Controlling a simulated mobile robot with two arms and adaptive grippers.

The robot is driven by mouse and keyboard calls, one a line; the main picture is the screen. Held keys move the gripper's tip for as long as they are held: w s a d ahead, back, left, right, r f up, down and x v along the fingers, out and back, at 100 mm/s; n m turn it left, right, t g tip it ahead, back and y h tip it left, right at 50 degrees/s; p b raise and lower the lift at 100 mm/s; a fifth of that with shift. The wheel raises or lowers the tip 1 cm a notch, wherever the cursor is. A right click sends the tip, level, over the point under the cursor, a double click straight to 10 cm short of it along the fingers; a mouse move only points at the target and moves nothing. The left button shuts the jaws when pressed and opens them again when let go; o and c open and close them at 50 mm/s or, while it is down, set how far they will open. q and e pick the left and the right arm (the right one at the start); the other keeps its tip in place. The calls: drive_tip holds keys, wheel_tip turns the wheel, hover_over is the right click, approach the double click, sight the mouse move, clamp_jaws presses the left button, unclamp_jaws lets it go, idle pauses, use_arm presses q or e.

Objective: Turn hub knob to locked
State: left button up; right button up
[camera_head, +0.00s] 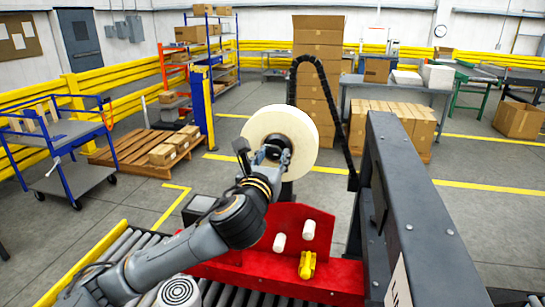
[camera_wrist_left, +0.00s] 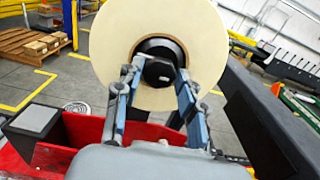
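The hub knob (camera_wrist_left: 158,72) is a black knob at the centre of a large cream roll (camera_wrist_left: 100,50). The roll also shows upright in the head view (camera_head: 300,125). My left gripper (camera_head: 268,152) is in front of the hub and hides most of the knob there. In the left wrist view its two blue-grey fingers (camera_wrist_left: 159,80) stand apart, one on each side of the knob, with their tips close to it. I cannot tell whether they touch it. The knob's lock marking is not readable. My right gripper is not in view.
Below the roll is a red bracket (camera_head: 302,232) with white rollers and a yellow knob (camera_head: 307,265). A dark grey machine beam (camera_head: 420,220) stands close on the right. A roller conveyor (camera_head: 125,245) runs below. Open floor lies behind on the left.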

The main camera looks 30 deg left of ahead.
use_arm(q)
drive_tip(key=c, duration=0.5)
drive_tip(key=shift+c, duration=0.2)
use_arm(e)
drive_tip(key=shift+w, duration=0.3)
